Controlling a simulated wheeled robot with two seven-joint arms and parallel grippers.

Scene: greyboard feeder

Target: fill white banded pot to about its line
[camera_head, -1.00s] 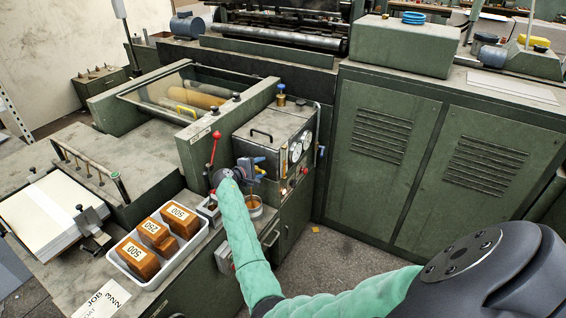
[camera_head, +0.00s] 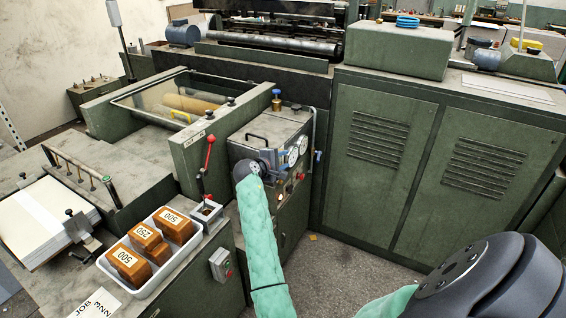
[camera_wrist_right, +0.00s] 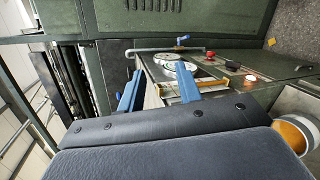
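The white pot (camera_wrist_right: 283,118) shows partly at the right edge of the right wrist view, with amber stuff inside. Its band and line cannot be made out, and my right arm appears to hide it in the head view. My right gripper (camera_wrist_right: 158,90) has its two blue fingers apart, in front of the panel with the gauges (camera_head: 291,158). A pale wedge shows between the fingers; I cannot tell whether they touch it. My left gripper is not in view.
A red-knobbed lever (camera_head: 209,152) stands left of my right wrist. A white tray (camera_head: 158,283) holds orange-brown blocks labelled 500 and 250. A paper stack (camera_head: 40,222) lies at far left.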

